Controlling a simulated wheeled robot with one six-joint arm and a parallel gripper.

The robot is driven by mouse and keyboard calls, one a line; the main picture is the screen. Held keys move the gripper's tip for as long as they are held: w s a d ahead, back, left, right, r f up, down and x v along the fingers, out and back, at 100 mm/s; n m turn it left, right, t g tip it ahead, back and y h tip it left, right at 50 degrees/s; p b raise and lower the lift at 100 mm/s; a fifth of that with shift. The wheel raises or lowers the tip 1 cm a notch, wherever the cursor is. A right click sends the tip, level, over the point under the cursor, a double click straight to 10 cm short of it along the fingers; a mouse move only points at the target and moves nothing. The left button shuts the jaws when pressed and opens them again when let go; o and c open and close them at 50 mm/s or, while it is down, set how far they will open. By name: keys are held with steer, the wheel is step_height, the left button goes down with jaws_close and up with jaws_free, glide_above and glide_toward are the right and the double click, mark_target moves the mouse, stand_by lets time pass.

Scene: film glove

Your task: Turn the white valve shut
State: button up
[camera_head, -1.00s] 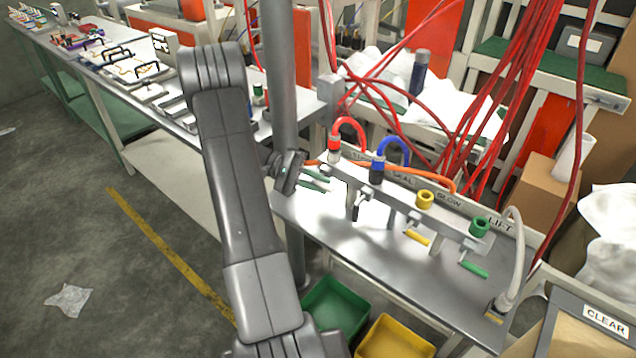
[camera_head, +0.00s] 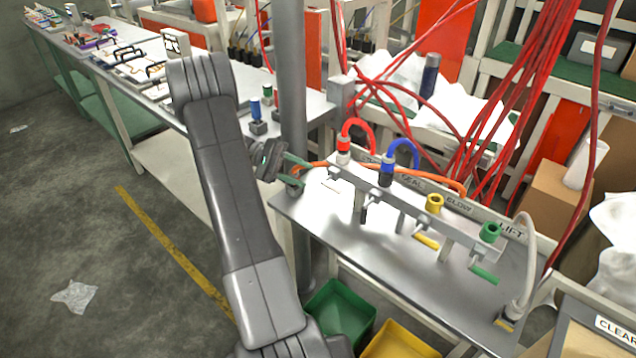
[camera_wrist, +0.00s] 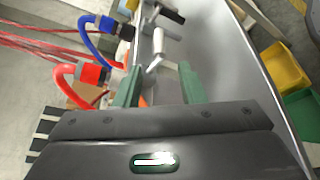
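The white valve handle (camera_wrist: 154,66) hangs off the near end of the grey valve rail (camera_head: 400,205). In the wrist view it is ahead of my gripper (camera_wrist: 160,84), roughly between the lines of the two green fingers. The fingers are apart with nothing between them. In the head view my gripper (camera_head: 302,171) is just left of the rail end. There the white handle (camera_head: 333,185) is hard to make out against the bright bench. Whether a finger touches it I cannot tell.
The rail also carries a black handle (camera_head: 364,212), a yellow handle (camera_head: 426,241) and a green handle (camera_head: 484,274). Red (camera_head: 356,124) and blue (camera_head: 404,146) hoses arch above it. A grey post (camera_head: 291,80) stands behind my gripper. Green (camera_head: 342,311) and yellow (camera_head: 400,343) bins are below.

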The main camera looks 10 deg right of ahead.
mark_target(326, 182)
steer(key=p+v, duration=0.1)
steer(key=v, duration=0.5)
steer(key=shift+s+d, duration=0.1)
steer(key=shift+d, duration=0.05)
steer(key=x, duration=1.3)
steer(key=shift+s+d, duration=0.2)
